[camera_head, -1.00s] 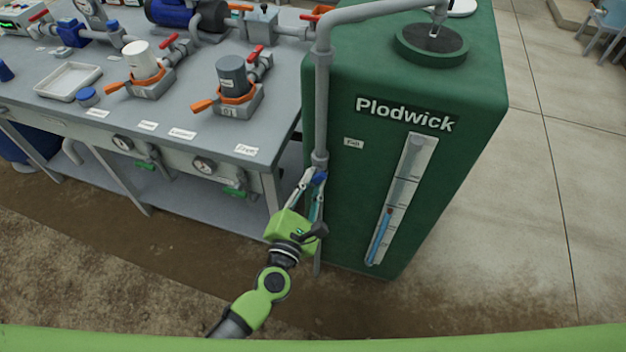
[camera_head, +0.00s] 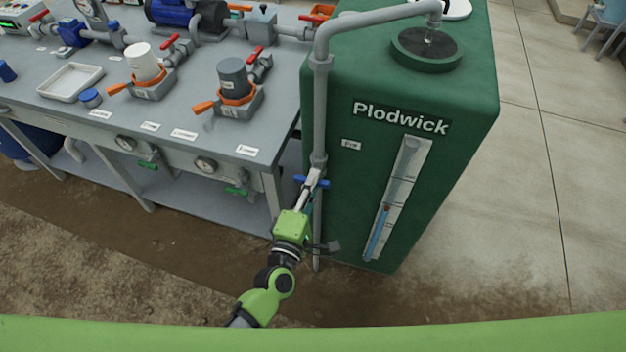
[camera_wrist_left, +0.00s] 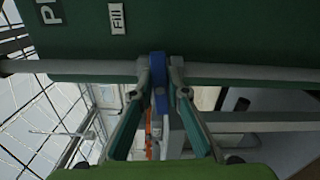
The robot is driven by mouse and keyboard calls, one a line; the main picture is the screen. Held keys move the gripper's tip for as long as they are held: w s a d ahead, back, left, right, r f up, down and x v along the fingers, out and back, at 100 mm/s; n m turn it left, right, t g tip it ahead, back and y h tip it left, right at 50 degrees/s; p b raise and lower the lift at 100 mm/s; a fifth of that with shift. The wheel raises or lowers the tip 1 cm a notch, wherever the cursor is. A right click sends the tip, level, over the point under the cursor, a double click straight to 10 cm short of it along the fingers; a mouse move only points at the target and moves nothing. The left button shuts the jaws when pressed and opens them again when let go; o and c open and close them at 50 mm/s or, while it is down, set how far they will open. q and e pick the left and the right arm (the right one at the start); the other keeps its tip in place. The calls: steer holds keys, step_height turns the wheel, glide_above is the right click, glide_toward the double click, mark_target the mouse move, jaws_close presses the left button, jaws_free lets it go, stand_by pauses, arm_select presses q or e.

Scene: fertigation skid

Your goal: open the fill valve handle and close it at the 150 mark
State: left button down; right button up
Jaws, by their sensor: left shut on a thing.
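The blue fill valve handle (camera_head: 324,183) sits on the grey vertical pipe (camera_head: 318,130) at the tank's left front edge, and lies across the pipe. My left gripper (camera_head: 312,178) is shut on the handle's middle. In the left wrist view the blue handle (camera_wrist_left: 158,82) is between both fingertips (camera_wrist_left: 160,75). The level gauge (camera_head: 401,185) on the green tank (camera_head: 460,120) has a blue column topped by a red marker (camera_head: 387,208), in its lower half. Its mark numbers are too small to read. My right gripper is out of view.
A grey bench (camera_head: 215,140) with pumps, filters and orange and red handles stands left of the tank. Gauges and green valves (camera_head: 240,191) hang along its front. The pipe bends over the tank to an open top port (camera_head: 427,48). Open floor lies to the right.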

arm_select(q)
steer(key=shift+w+r+m, duration=0.1)
steer(key=shift+m, duration=0.5)
steer(key=c, duration=2)
jaws_free()
steer(key=shift+c, duration=0.2)
steer(key=v, duration=1.2)
